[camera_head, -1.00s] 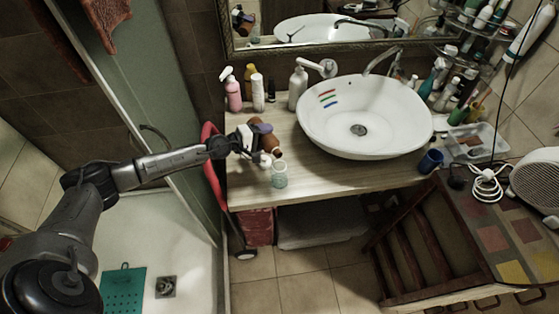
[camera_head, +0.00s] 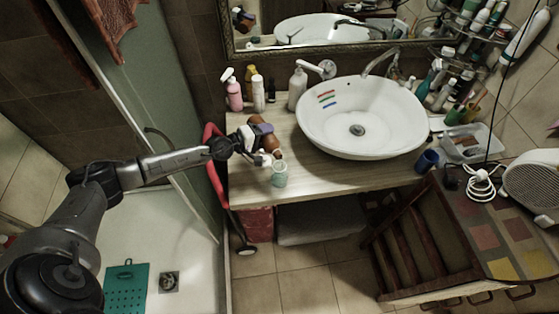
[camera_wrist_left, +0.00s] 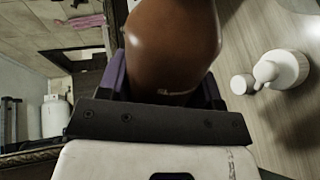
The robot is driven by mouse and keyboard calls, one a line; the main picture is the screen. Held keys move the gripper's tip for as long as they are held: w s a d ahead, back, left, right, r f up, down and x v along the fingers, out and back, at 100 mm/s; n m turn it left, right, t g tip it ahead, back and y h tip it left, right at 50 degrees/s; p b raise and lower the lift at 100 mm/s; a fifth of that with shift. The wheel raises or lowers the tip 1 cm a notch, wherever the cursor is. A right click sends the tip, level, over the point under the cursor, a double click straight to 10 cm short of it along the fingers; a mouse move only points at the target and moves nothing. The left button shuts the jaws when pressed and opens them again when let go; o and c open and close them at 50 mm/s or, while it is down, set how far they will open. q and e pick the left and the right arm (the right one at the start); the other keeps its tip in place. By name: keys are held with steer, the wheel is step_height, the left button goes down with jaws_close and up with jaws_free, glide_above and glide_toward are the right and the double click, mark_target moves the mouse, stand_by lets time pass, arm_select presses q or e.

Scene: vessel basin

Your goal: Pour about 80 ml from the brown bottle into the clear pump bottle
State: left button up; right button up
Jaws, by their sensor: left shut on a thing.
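The brown bottle (camera_head: 267,142) is gripped by my left gripper (camera_head: 257,134) and held tilted, its lower end to the right and toward the front. That end is just above the clear pump bottle (camera_head: 279,175), which stands upright at the counter's front edge. I cannot make out a liquid stream or the level inside. In the left wrist view the brown bottle (camera_wrist_left: 172,40) fills the space between the purple fingers. My right gripper is not in view.
The white basin (camera_head: 363,117) stands to the right on the wooden counter (camera_head: 325,178). A pink spray bottle (camera_head: 234,94), a white bottle (camera_head: 258,95) and a white pump dispenser (camera_head: 297,88) stand behind. The counter's front middle is clear.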

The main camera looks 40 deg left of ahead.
arm_select(q)
steer(key=shift+a+r, duration=0.1)
steer(key=shift+r, duration=0.05)
steer(key=shift+a, duration=0.1)
stand_by(0.3)
steer(key=shift+r+p, duration=0.15)
steer(key=shift+p, duration=0.3)
steer(key=shift+r+m+p, duration=0.1)
steer(key=shift+m+p, duration=0.3)
step_height(320, 180, down, 2)
steer(key=n+b, duration=0.1)
steer(key=b, duration=0.5)
steer(key=shift+a+n+h, duration=0.15)
steer(key=shift+n+h, duration=0.15)
steer(key=shift+r, duration=0.35)
